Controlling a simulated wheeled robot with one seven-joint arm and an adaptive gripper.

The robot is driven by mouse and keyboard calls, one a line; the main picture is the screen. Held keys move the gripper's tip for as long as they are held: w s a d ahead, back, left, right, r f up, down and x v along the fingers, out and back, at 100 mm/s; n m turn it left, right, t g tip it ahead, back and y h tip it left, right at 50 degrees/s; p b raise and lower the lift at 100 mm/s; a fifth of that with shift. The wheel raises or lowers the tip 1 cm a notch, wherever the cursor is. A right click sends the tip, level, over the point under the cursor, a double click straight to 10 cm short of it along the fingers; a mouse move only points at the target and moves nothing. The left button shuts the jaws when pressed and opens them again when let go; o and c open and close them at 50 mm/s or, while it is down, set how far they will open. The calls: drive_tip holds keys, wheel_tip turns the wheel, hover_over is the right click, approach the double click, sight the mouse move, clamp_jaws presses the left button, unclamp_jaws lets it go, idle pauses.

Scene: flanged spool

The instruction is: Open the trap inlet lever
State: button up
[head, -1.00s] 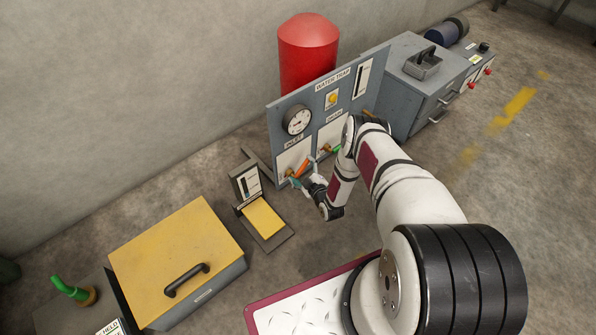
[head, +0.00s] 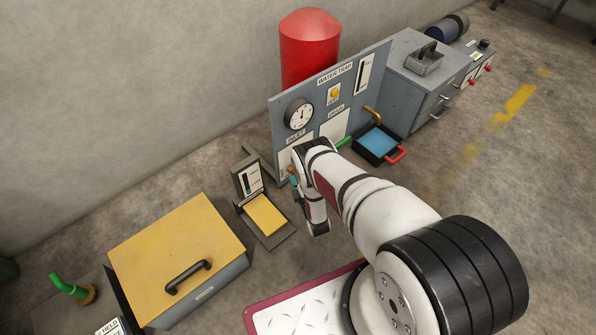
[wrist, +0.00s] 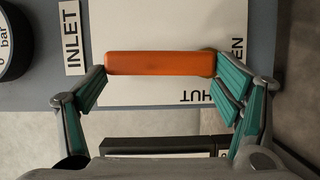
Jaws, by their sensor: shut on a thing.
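The orange inlet lever (wrist: 160,64) lies straight across the wrist view in front of a white plate (wrist: 145,92). A bit of brass shows at its right end. In the head view my arm hides the lever and most of the gripper; only a teal bit of the gripper (head: 293,182) shows at the panel's lower left.
The grey water trap panel (head: 318,98) bears a gauge (head: 299,114). Right of my arm are a green lever (head: 344,142) and a tray of blue liquid with a red handle (head: 397,155). A yellow pedal (head: 265,214) and yellow-lidded box (head: 175,245) stand at left.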

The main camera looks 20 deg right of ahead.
drive_tip(key=shift+a+n, duration=0.1)
drive_tip(key=shift+n, duration=0.2)
drive_tip(key=o, duration=1.6)
drive_tip(key=shift+s, duration=0.1)
drive_tip(key=s, duration=0.7)
drive_tip(key=shift+s+a, duration=0.2)
drive_tip(key=shift+a, duration=0.1)
